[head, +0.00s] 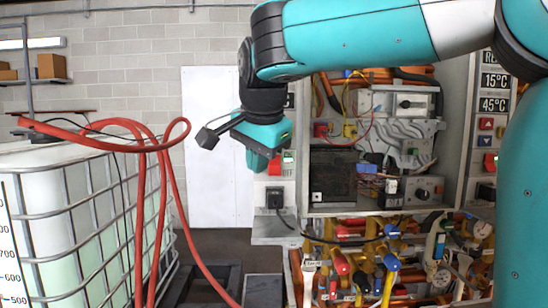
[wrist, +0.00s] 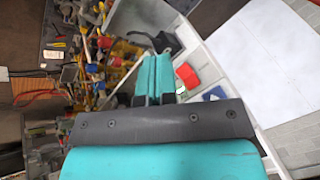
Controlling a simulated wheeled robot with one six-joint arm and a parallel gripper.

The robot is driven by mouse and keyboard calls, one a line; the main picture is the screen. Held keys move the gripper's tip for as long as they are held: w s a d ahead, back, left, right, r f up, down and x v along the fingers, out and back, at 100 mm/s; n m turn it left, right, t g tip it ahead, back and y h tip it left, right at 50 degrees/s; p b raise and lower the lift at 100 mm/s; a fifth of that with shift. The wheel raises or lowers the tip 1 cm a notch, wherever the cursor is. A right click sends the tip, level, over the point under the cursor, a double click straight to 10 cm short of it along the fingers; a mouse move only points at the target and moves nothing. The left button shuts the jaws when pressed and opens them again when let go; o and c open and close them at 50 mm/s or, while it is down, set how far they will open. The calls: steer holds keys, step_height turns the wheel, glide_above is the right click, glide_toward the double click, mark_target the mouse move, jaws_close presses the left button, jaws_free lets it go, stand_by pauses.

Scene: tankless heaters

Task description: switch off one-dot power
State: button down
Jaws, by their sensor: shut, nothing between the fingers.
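A red switch (head: 274,167) sits on the pale left side panel of the open cabinet, beside a light label whose marks I cannot read. The red switch also shows in the wrist view (wrist: 187,76), just right of the fingers. My gripper (head: 257,162) is shut and empty, its teal fingers close to the left of the red switch in the head view. The fingers (wrist: 158,62) are pressed together in the wrist view. I cannot tell whether they touch the panel. No one-dot mark is clear enough to read, and the switch position is too small to tell.
A black socket with a plug (head: 275,198) and cable sits below the red switch. The open cabinet (head: 332,175) holds wiring, knobs and pipes to the right. A caged white tank (head: 60,220) with red hoses (head: 160,150) stands left. A white door (head: 212,140) is behind.

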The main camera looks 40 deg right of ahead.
steer(key=d+r+m+h, duration=0.1)
steer(key=d+r+m, duration=0.3)
steer(key=r+m, duration=0.4)
steer(key=shift+w+d+m, duration=0.2)
steer(key=shift+w+m, duration=0.05)
steer(key=shift+m, duration=0.85)
steer(key=shift+f, duration=0.1)
steer(key=b, duration=0.1)
glide_toward(274, 173)
step_height(274, 173, down, 4)
steer(key=w, duration=0.1)
steer(key=w+d+f+p, duration=0.1)
steer(key=w+d, duration=0.1)
steer(key=shift+f, duration=0.3)
steer(key=shift+f, duration=0.15)
